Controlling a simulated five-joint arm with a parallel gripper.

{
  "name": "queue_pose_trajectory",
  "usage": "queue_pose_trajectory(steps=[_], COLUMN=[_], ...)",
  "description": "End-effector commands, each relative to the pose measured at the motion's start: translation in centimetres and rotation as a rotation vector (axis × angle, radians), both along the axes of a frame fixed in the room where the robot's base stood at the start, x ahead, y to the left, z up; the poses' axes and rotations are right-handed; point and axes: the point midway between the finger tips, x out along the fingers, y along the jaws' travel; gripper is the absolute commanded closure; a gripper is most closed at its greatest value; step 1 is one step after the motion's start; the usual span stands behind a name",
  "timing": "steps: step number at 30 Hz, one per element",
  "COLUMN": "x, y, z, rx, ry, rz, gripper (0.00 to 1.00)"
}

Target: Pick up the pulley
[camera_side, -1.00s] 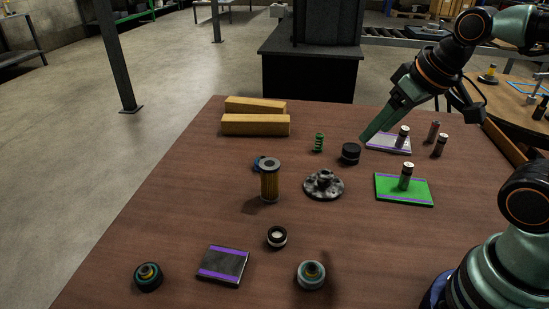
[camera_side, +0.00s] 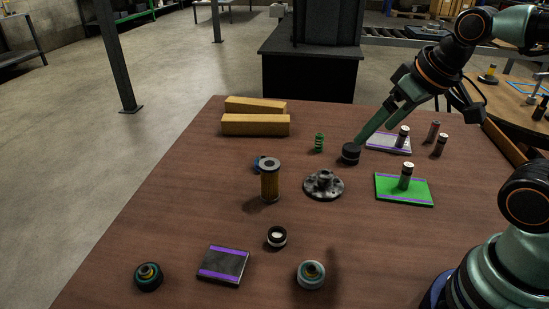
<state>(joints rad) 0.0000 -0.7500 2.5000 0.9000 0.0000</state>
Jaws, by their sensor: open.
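A short, dark, round part (camera_side: 350,153), which looks like the pulley, sits flat on the brown table right of the green spring. My gripper (camera_side: 366,138) points down and left at it from the upper right. Its green fingers are apart, with a gap showing between them. The near fingertip is at the part's top right edge in the picture; I cannot tell whether it touches. Nothing shows held between the fingers.
A grey hub (camera_side: 323,185) and a green spring (camera_side: 319,142) stand close by. A filter (camera_side: 270,180) stands to the left. A white pad (camera_side: 379,147) and a green pad (camera_side: 411,197) lie to the right.

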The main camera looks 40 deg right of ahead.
Motion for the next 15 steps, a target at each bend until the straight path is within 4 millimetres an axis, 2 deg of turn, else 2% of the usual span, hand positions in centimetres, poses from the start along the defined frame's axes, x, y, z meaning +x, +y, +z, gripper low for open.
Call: queue_pose_trajectory(steps=[4,7,11,15], x=[0.1,0.4,0.6,0.0], y=[0.4,1.9,5.5,10.0], z=[-0.2,-1.1,-3.4,-6.5], rx=[-0.008,-0.037,-0.109,-0.197], ry=[0.012,0.055,0.148,0.252], rz=[0.031,0.137,0.4,0.743], gripper=[0.0,0.0,0.0,0.0])
